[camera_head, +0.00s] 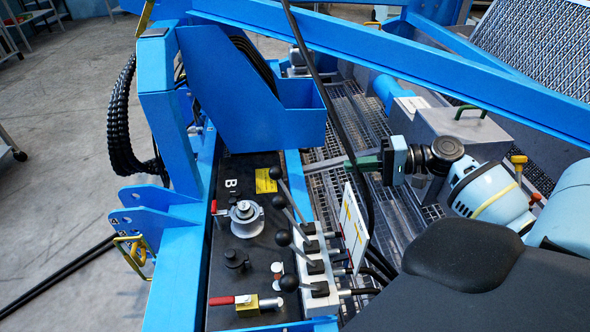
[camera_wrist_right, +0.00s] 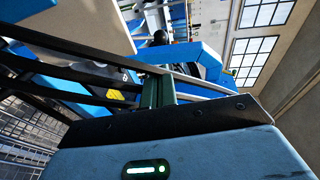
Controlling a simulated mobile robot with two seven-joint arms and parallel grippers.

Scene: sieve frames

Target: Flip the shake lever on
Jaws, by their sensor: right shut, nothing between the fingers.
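A bank of several levers with black ball knobs (camera_head: 283,238) stands on a row of white valve blocks (camera_head: 318,268) on the black control panel. The levers lean at differing angles. I cannot tell which one is the shake lever. My right gripper (camera_head: 348,163) comes in from the right with its fingers shut and empty. It is above and to the right of the levers in the picture, apart from the knobs. In the right wrist view its green fingers (camera_wrist_right: 158,92) are together, and a dark round knob (camera_wrist_right: 160,37) shows beyond them. My left gripper is out of view.
A tilted white label plate (camera_head: 353,228) stands right of the levers. A blue frame beam (camera_head: 400,60) crosses above. A black hose or rod (camera_head: 330,100) runs down close to the gripper. A grey box with a green handle (camera_head: 455,125) is behind my right wrist.

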